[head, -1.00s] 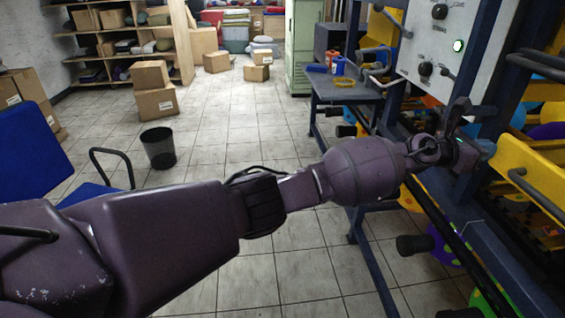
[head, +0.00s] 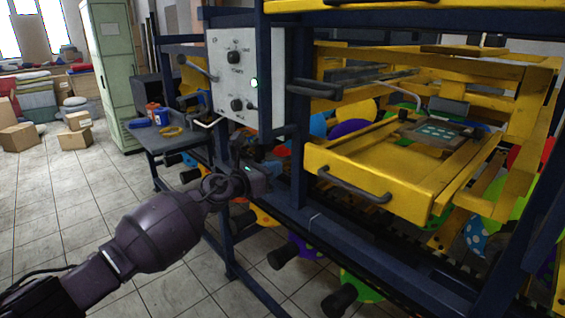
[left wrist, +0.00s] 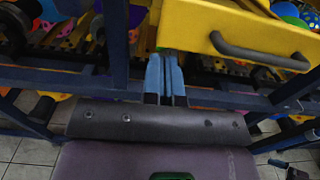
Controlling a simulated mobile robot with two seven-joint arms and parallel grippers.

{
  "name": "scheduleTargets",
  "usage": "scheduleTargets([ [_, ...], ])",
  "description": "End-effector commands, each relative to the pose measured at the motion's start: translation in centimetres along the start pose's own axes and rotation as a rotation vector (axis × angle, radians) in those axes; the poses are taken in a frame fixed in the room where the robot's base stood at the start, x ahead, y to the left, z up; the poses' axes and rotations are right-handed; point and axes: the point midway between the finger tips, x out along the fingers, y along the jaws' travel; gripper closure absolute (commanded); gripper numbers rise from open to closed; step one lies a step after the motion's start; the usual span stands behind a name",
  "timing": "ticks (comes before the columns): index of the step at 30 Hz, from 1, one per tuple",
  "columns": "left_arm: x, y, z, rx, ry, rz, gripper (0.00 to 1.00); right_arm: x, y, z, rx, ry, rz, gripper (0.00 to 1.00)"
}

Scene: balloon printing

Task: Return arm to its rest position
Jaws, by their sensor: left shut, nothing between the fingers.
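My left arm comes in from the lower left of the head view. Its gripper (head: 262,168) is in front of the dark blue frame of the printing machine, below the grey control panel (head: 232,75). In the left wrist view its two blue fingers (left wrist: 165,75) are together with nothing between them. They point toward the machine, just below and left of the yellow drawer (left wrist: 230,35). The drawer, with a dark handle, is also in the head view (head: 420,160), right of the gripper. My right gripper is in neither view.
A small side table (head: 175,135) with blue and red bottles and a yellow ring stands left of the machine. A green cabinet (head: 108,70) and cardboard boxes (head: 20,138) are farther back. Coloured balloons (head: 350,128) are inside the machine. The tiled floor at left is clear.

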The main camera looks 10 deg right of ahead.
Motion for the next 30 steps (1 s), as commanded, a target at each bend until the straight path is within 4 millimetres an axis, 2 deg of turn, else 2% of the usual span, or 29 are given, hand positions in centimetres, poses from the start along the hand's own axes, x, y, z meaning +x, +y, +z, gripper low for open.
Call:
scheduleTargets([
  [3, -2.4, 0.0, 0.1, 0.001, 0.002, 0.000, 1.00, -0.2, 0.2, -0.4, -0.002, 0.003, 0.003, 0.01],
  [7, -4.1, 0.0, -0.1, 0.001, 0.003, 0.000, 1.00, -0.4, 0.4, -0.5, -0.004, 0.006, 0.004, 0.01],
  [12, -5.4, 0.0, -0.2, -0.003, 0.004, -0.001, 1.00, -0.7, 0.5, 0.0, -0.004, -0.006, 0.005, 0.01],
  [17, -5.7, 0.1, -0.1, -0.068, -0.006, 0.010, 1.00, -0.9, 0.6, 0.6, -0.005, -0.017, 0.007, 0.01],
  [20, -5.6, 0.3, 0.6, -0.221, -0.048, 0.029, 1.00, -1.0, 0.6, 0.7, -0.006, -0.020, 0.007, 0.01],
  [27, -6.0, -0.6, 6.2, -0.703, -0.238, 0.015, 1.00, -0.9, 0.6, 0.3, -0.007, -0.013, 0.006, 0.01],
  [30, -6.9, -0.7, 6.7, -0.919, -0.305, 0.010, 1.00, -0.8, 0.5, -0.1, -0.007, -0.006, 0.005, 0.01],
])
